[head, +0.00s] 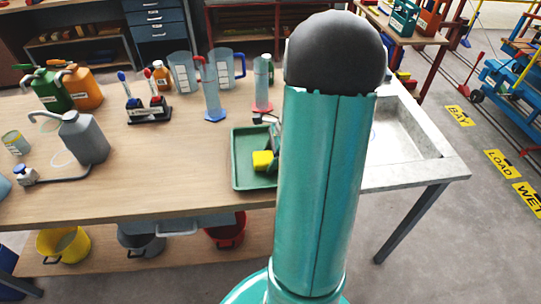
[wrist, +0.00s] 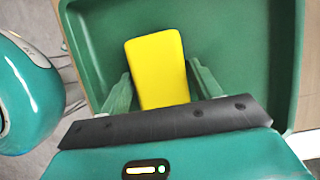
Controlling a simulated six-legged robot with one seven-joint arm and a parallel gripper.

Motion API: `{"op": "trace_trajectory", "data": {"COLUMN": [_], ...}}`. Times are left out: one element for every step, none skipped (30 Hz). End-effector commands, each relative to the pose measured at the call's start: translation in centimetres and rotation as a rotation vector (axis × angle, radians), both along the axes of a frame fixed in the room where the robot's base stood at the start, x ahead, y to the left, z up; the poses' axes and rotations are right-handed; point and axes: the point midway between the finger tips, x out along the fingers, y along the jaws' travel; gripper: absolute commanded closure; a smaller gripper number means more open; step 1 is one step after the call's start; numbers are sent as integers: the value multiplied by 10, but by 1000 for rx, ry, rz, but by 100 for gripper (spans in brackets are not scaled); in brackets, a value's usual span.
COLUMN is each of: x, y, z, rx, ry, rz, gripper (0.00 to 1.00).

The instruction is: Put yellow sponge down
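The yellow sponge (wrist: 157,68) shows in the wrist view between the two green fingers of my gripper (wrist: 160,72). The fingertips are close against its two long sides, and the fingers look shut on it. Its lower end meets the dark edge of the gripper body. The green tray (wrist: 255,40) is behind and around the sponge. In the head view the sponge (head: 263,161) appears at the tray (head: 239,160), partly behind my arm. I cannot tell whether the sponge touches the tray floor. My gripper is hidden in the head view.
Measuring cylinders (head: 212,97), a grey jerrycan (head: 85,138) and a dark rack (head: 148,112) stand on the wooden bench (head: 150,185). Buckets (head: 63,245) are below.

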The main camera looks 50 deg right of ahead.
Motion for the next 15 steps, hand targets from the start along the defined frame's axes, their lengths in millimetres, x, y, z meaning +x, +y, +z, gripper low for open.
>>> {"op": "trace_trajectory", "data": {"x": [0, 0, 0, 0, 0, 0, 0, 0, 0, 0, 0, 0, -1, -1, -2], "y": [0, 0, 0, 0, 0, 0, 0, 0, 0, 0, 0, -1, -2, -3, -4], "z": [0, 0, 0, 0, 0, 0, 0, 1, 1, 1, 2, 4, 6, 9, 14], "rx": [0, -1, -1, -1, -1, -1, -1, -1, -1, -1, -2, -2, -3, -4, -3], "ry": [0, -1, -1, -1, -1, -1, -1, -1, -1, 0, -1, -1, -1, -2, -1], "rz": [0, 0, 0, 0, 0, 0, 0, 0, 0, 0, -1, -1, -1, -2, -1], "gripper": [27, 25, 25, 25, 25, 25, 25, 25, 25, 25, 25, 25, 25, 25, 25]}}
